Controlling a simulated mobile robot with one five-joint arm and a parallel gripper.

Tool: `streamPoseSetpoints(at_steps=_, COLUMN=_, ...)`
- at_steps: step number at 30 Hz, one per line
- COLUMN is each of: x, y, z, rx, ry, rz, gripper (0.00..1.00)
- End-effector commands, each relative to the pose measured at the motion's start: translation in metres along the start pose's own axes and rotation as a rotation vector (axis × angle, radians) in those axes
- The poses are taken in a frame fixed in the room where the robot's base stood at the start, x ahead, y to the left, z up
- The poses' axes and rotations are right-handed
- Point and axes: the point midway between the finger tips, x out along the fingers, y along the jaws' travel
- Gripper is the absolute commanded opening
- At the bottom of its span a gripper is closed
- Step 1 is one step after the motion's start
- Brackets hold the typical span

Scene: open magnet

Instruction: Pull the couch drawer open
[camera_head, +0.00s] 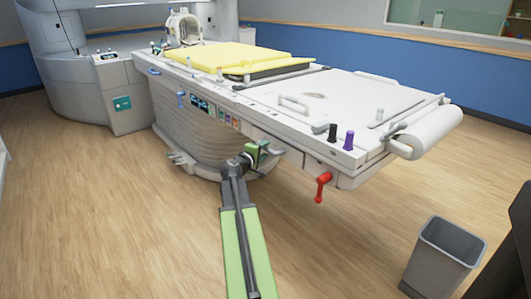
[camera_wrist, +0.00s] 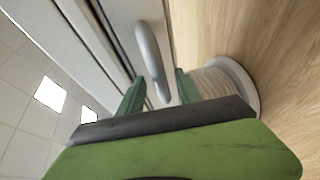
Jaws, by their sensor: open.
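The couch (camera_head: 350,100) is a long white patient table on a ribbed base, running from the magnet toward the right. In the wrist view a curved grey handle (camera_wrist: 150,52) stands out from a white side panel (camera_wrist: 92,40) of the couch. My gripper (camera_wrist: 159,85) is open, with its green fingers on either side of the handle's near end. I cannot tell whether they touch it. In the head view my gripper (camera_head: 258,151) is at the couch's near side, below its edge; the handle is hard to make out there. The drawer's outline is not clear.
A red lever (camera_head: 322,185) hangs under the couch to the right of my gripper. A grey bin (camera_head: 440,258) stands on the floor at the lower right. A yellow pad (camera_head: 215,56) lies on the couch. The wooden floor in front is mostly clear.

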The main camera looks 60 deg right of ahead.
Motion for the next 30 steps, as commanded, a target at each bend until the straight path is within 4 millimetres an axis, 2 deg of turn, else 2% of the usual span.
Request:
streamPoseSetpoints(at_steps=1, x=0.009, y=-0.001, z=-0.001, rx=0.001, ry=-0.001, rz=0.000, gripper=0.41)
streamPoseSetpoints(at_steps=4, x=0.018, y=-0.001, z=-0.001, rx=0.001, ry=0.001, rz=0.000, gripper=0.41)
streamPoseSetpoints(at_steps=14, x=0.022, y=0.000, z=0.000, rx=0.000, ry=0.002, rz=-0.001, gripper=0.41)
streamPoseSetpoints(at_steps=24, x=0.021, y=0.000, z=-0.001, rx=0.000, ry=0.002, rz=-0.001, gripper=0.00)
streamPoseSetpoints(at_steps=30, x=0.021, y=0.000, z=-0.001, rx=0.000, ry=0.002, rz=-0.001, gripper=0.00)
